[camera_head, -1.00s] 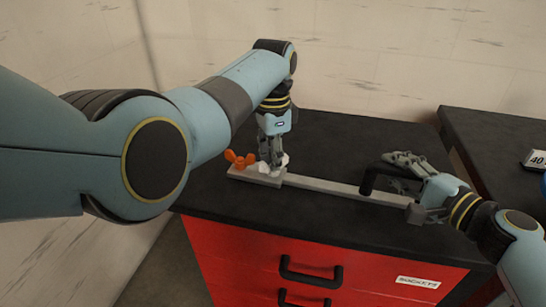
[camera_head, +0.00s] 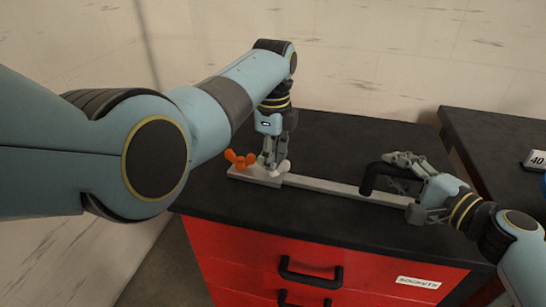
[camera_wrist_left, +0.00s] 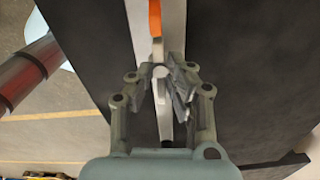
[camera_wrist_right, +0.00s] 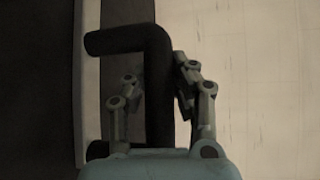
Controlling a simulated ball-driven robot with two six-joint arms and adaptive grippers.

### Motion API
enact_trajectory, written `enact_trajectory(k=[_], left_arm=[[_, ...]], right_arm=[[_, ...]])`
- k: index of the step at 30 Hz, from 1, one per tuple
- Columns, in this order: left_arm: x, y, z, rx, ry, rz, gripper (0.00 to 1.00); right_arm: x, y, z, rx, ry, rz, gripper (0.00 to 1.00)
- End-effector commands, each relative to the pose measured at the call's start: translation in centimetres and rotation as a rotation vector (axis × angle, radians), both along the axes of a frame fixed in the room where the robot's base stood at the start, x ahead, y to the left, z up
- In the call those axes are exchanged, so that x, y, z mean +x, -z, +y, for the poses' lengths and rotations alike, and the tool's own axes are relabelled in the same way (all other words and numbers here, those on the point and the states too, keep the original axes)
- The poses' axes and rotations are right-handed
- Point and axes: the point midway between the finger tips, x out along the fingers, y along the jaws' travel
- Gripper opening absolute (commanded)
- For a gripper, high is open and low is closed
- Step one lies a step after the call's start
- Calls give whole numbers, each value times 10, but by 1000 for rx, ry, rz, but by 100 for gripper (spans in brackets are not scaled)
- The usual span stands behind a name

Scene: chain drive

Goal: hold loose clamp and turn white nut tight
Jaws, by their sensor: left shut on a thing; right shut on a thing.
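The clamp is a long grey bar (camera_head: 330,186) lying on the black cabinet top, with a black handle (camera_head: 368,180) at its right end. An orange wing nut (camera_head: 240,160) and a white wing nut (camera_head: 284,168) sit at its left end. My left gripper (camera_head: 270,164) points down and is shut on the white nut; in the left wrist view the white nut (camera_wrist_left: 160,72) shows between the fingers (camera_wrist_left: 163,90). My right gripper (camera_head: 385,170) is shut on the black handle, which stands between the fingers in the right wrist view (camera_wrist_right: 158,90).
The red cabinet (camera_head: 240,260) has black drawer handles (camera_head: 310,272) and a "SOCKETS" label (camera_head: 418,282). A second black top (camera_head: 495,140) with a small numbered sign (camera_head: 535,160) stands at the right. The cabinet top behind the bar is clear.

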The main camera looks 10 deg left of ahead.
Motion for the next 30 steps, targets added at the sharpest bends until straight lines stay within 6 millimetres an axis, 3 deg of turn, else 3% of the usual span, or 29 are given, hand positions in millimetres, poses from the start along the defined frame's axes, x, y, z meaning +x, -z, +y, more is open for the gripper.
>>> enact_trajectory(k=[1,20,21,25,30], left_arm=[[3,-3,0,0,14,-7,0],[2,-3,0,-1,60,-5,0],[2,-3,-1,-1,60,-5,21],[1,-2,-1,0,59,-3,38],[1,-1,0,0,58,-2,38]], right_arm=[[-3,8,-1,-11,-1,10,0],[-3,8,-1,-10,-1,11,0],[-3,8,-1,-10,-1,11,0],[-3,8,-1,-10,-1,11,0],[-3,8,-1,-9,-2,11,0]])
